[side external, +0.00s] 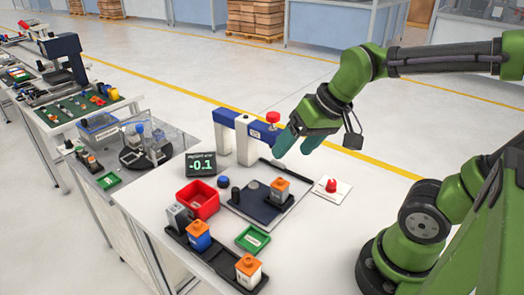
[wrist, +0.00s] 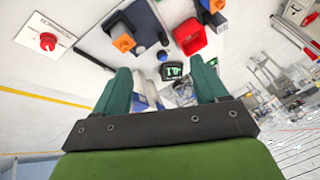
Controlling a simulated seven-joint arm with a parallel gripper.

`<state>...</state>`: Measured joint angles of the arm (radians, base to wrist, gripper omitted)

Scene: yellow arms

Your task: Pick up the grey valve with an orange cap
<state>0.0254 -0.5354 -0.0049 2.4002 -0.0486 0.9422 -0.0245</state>
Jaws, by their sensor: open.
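The grey valve with an orange cap (side external: 279,191) stands upright on a dark plate (side external: 246,206) in the middle of the table. In the wrist view an orange-capped block (wrist: 124,42), apparently the same valve, shows beyond the left finger. My gripper (side external: 296,148) has teal fingers, open and empty. It is above the back of the table, beside the blue-and-white stand, apart from and higher than the valve. In the wrist view the gripper (wrist: 162,75) has its fingers wide apart with nothing held between them.
A dark tray (side external: 222,268) at the front holds a grey block (side external: 178,216), a blue orange-capped block (side external: 198,236) and a white orange-capped block (side external: 248,270). A red bin (side external: 198,199), green tray (side external: 252,239), display (side external: 201,164), blue-and-white stand (side external: 243,138) and red button (side external: 331,185) stand around.

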